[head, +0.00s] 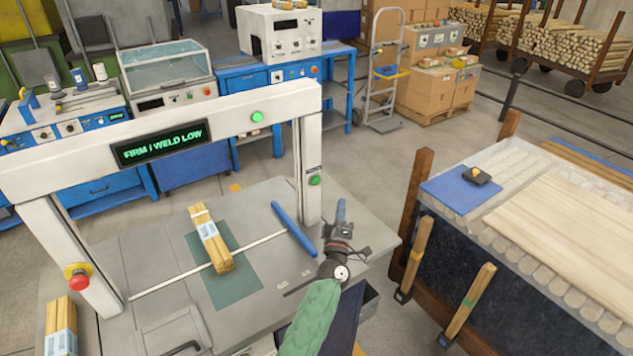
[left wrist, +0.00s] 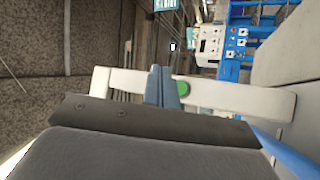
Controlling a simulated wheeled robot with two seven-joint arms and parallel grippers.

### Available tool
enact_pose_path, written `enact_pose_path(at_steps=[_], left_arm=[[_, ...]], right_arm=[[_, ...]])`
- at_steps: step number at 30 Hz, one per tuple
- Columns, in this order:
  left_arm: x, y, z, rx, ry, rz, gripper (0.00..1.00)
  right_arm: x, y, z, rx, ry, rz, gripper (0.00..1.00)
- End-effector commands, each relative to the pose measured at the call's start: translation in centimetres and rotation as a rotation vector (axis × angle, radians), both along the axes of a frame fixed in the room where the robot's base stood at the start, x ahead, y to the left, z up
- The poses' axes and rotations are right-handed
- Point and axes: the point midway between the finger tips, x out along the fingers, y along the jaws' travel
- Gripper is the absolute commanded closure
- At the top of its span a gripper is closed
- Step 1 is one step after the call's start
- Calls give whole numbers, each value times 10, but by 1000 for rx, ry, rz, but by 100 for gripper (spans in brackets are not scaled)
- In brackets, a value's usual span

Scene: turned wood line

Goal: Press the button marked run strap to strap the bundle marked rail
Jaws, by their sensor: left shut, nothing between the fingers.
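The white strapping arch (head: 270,105) stands over the table, with a lit display (head: 160,143) reading "FIRM / WELD LOW". A green button (head: 315,180) sits on its right post under a small dark label I cannot read. It also shows in the left wrist view (left wrist: 183,89), just beside the fingertips. A wood bundle (head: 210,238) with a pale blue and white wrapper lies under the arch on a green mat; its mark is not legible. My left gripper (head: 341,208) is shut and empty, right of the post; contact with the button cannot be told. My right gripper is not in view.
A second green spot (head: 257,116) is on the top beam and a red stop button (head: 78,278) on the left post. A blue bar (head: 294,229) lies near my left gripper. Another bundle (head: 60,326) is at lower left. A timber cart (head: 407,230) stands right.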

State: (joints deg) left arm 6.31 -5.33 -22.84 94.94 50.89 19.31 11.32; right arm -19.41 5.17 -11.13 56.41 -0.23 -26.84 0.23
Motion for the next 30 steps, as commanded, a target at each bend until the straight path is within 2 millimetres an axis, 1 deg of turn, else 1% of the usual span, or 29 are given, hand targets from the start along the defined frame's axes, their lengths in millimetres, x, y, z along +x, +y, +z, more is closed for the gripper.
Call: enact_pose_path(at_steps=[4, 13, 17, 20, 30], left_arm=[[-1, 6, 3, -27, -15, 23, 100], [-1, 7, 3, -27, -17, 24, 100], [3, 9, 3, -27, -17, 24, 100], [9, 14, 3, -26, -17, 25, 100], [42, 37, 2, -25, -18, 25, 100]], right_arm=[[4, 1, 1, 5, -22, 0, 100], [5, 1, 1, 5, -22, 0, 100], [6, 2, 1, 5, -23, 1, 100], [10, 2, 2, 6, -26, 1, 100], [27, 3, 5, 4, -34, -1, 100]])
